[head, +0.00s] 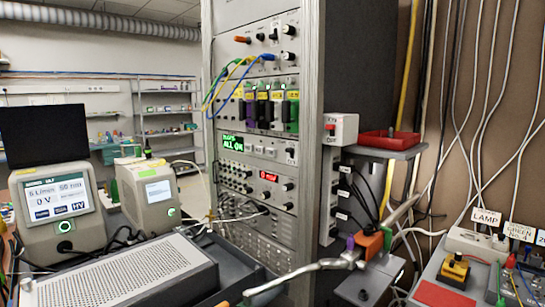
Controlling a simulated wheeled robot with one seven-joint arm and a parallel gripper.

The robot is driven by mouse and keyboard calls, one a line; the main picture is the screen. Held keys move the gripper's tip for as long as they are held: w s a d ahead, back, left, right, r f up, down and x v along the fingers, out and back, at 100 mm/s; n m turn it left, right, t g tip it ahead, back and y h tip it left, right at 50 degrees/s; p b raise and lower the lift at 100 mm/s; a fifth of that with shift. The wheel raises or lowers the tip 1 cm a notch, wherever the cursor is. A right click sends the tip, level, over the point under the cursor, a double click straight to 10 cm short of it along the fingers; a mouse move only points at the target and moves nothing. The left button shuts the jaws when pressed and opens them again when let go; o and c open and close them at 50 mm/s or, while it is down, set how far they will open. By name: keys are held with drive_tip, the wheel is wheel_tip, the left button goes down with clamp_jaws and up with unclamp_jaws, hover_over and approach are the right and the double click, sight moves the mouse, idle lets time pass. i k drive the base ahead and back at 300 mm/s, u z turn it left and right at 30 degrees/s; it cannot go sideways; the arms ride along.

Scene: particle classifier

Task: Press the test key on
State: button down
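I cannot pick out a part marked as the test key. Candidates are small and their labels are too small to read. A tall grey instrument rack (312,150) stands in the middle, with knobs, toggles and buttons on its front. One rack panel has a green lit display (233,143) and another has a red lit display (269,177). A white box with a red switch (331,127) is fixed to the rack's right side. My gripper is not in view.
Two screened instruments, one large (57,204) and one smaller (159,191), stand at left behind a perforated metal box (130,272). A red tray (389,139) sits on a side shelf. Loose cables and a power strip (477,242) crowd the right.

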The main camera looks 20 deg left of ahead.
sight(270, 152)
drive_tip(key=k, duration=1.35)
drive_tip(key=u, duration=0.1)
drive_tip(key=i, duration=0.7)
drive_tip(key=u, duration=0.75)
drive_tip(key=i, duration=1.1)
drive_tip(key=u, duration=0.5)
